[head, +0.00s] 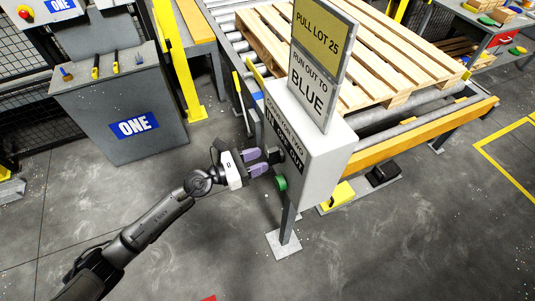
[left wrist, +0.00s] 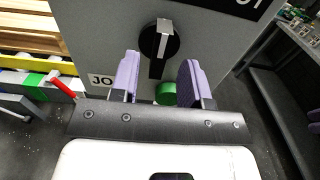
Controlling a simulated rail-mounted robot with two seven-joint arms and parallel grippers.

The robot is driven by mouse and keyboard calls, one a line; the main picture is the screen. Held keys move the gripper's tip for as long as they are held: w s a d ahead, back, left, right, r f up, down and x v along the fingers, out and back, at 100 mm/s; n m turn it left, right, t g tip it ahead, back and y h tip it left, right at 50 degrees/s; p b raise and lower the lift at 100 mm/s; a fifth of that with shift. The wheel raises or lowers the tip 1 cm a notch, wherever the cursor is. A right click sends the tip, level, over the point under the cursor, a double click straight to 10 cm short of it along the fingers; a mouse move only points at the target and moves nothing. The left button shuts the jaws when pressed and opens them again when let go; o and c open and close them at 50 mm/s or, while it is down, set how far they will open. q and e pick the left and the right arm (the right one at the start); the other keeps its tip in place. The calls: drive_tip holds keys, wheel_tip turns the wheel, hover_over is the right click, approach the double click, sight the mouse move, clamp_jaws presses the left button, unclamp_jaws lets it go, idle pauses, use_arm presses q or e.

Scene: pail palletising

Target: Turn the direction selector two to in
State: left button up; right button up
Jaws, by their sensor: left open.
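The direction selector two (left wrist: 160,44) is a black round knob with a raised bar on the grey face of the control box (head: 318,133). In the left wrist view its bar stands nearly upright, with a pale mark at the upper end. My right gripper is out of view.
A green button (head: 281,183) sits below the knob, close to my fingers. Signs (head: 318,60) stand on the box. A wooden pallet (head: 355,50) rests on the roller conveyor behind. A grey cabinet (head: 165,90) stands at the left. The floor between is mostly clear.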

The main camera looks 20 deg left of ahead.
sight(268, 157)
use_arm(q)
drive_tip(key=shift+x, duration=1.7)
drive_tip(key=shift+c, duration=0.4)
clamp_jaws()
